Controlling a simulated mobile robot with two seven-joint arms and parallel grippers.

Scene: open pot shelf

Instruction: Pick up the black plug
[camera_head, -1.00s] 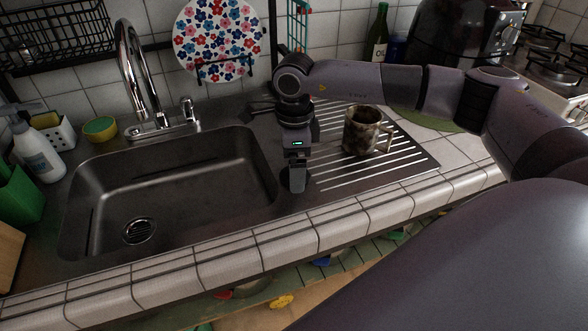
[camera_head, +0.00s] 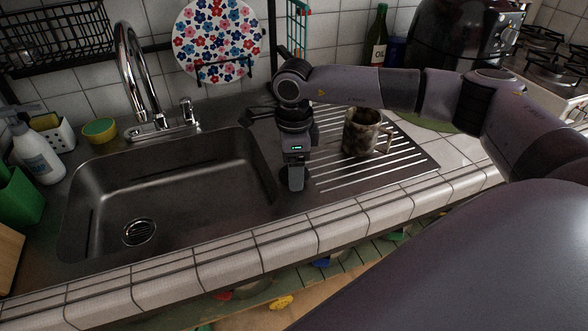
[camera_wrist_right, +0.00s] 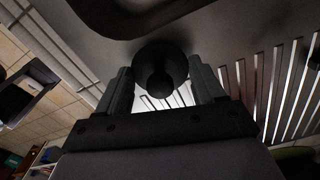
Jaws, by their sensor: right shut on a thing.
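The black plug (camera_wrist_right: 160,82) is a dark round disc with a knob, seen in the right wrist view between my fingers. My right gripper (camera_head: 296,186) points down at the counter between the sink and the drainboard in the head view. Its two fingers also show in the right wrist view (camera_wrist_right: 160,70), one on each side of the plug, and it is shut on the plug. In the head view the gripper mostly hides the plug. I cannot tell whether the plug is clear of the counter. My left gripper is not in view.
The empty steel sink (camera_head: 185,200) lies left of the gripper, with a chrome faucet (camera_head: 130,75) behind it. A stained mug (camera_head: 361,132) stands on the ribbed drainboard (camera_head: 400,160) to the right. A floral plate (camera_head: 217,40) stands at the back.

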